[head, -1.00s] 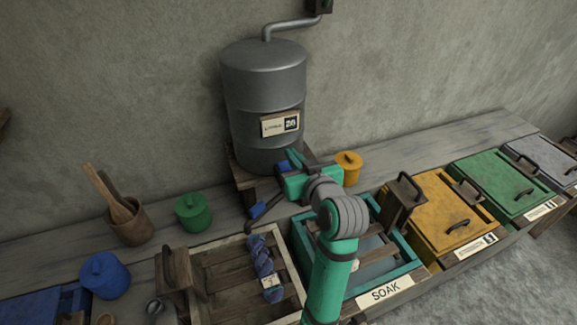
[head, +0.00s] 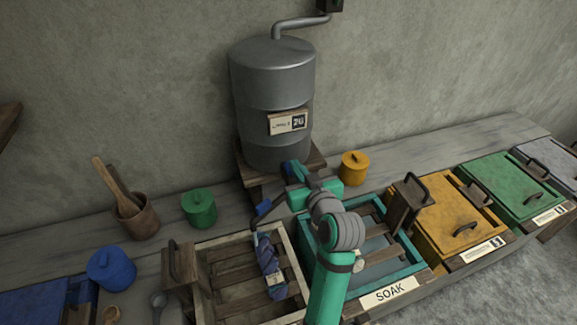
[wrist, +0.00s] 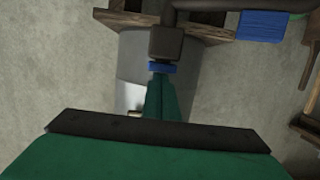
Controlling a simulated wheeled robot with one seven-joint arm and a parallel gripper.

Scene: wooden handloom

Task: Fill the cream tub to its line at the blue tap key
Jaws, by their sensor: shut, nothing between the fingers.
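The cream tub (head: 292,304) is a pale-rimmed box with dark slats inside, at the lower middle of the head view. A blue yarn skein (head: 268,262) with a tag lies in it. A dark spout (head: 277,203) comes from the grey tank toward the tub's back edge. The blue tap key (head: 264,208) is on the spout; it seems to be the blue block (wrist: 262,25) in the wrist view. My gripper (head: 292,170) is shut and empty beside the tap, right of this block; its fingers (wrist: 162,85) show in the wrist view. The tub's line and any water cannot be made out.
The grey tank (head: 270,100) stands on a wooden stand against the wall. Right of the cream tub is the teal SOAK tub (head: 412,262), then yellow (head: 440,217) and green (head: 505,190) lidded tubs. Small green (head: 199,209), blue and yellow pots stand along the bench.

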